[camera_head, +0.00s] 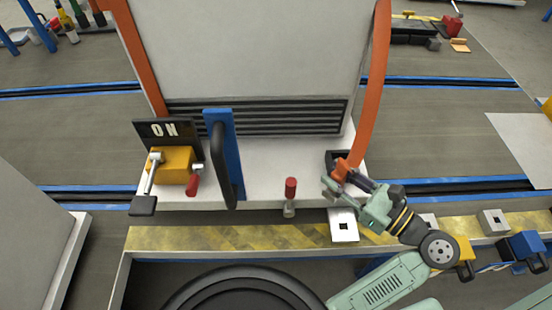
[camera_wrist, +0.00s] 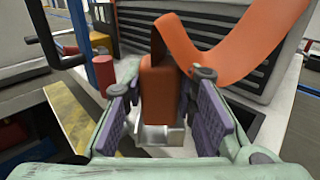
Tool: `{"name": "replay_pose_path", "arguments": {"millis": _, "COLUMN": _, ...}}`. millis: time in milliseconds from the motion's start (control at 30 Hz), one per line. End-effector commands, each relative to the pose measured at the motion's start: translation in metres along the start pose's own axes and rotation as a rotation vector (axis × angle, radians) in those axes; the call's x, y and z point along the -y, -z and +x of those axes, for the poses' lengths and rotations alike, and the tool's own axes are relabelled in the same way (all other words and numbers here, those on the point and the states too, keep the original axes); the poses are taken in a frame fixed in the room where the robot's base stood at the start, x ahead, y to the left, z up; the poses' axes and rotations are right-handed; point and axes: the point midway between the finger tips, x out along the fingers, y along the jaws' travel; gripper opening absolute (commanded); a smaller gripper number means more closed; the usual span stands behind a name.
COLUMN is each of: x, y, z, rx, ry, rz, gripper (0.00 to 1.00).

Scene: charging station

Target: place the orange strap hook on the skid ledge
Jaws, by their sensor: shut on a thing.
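The orange strap hook (camera_head: 342,170) is at the right front of the white skid ledge (camera_head: 258,192). It hangs at the lower end of the right orange strap (camera_head: 375,95). My gripper (camera_head: 335,184) is shut on the hook. In the wrist view, the orange hook body (camera_wrist: 160,88) stands upright between my purple finger pads, with a grey metal part (camera_wrist: 160,134) at its lower end. The orange strap (camera_wrist: 215,60) bends away to the upper right. A dark frame (camera_head: 333,157) sits on the ledge beside the hook. Whether the hook touches the ledge cannot be told.
A red-handled part (camera_head: 290,190) stands at the ledge's front edge. A blue post (camera_head: 222,150) with a black handle and a yellow box (camera_head: 174,166) under an ON sign stand to the left. A yellow striped beam (camera_head: 230,238) runs in front. The ledge's middle is clear.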

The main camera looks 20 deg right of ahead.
Motion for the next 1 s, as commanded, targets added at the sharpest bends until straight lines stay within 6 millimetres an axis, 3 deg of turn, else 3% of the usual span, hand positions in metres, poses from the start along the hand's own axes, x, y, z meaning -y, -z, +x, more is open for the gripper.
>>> {"name": "replay_pose_path", "arguments": {"millis": 167, "x": 0.001, "y": 0.002, "z": 0.03, "rx": 0.001, "ry": -0.005, "rz": 0.002, "gripper": 0.0}}
{"name": "replay_pose_path", "arguments": {"millis": 400, "x": 0.006, "y": 0.007, "z": 0.096, "rx": 0.001, "ry": -0.006, "rz": 0.001, "gripper": 0.0}}
{"name": "replay_pose_path", "arguments": {"millis": 600, "x": 0.01, "y": 0.011, "z": 0.14, "rx": 0.002, "ry": -0.003, "rz": 0.001, "gripper": 0.0}}
{"name": "replay_pose_path", "arguments": {"millis": 800, "x": 0.012, "y": 0.016, "z": 0.157, "rx": 0.001, "ry": 0.0, "rz": 0.001, "gripper": 0.0}}
{"name": "replay_pose_path", "arguments": {"millis": 1000, "x": 0.012, "y": 0.042, "z": 0.156, "rx": 0.001, "ry": 0.002, "rz": 0.005, "gripper": 0.0}}
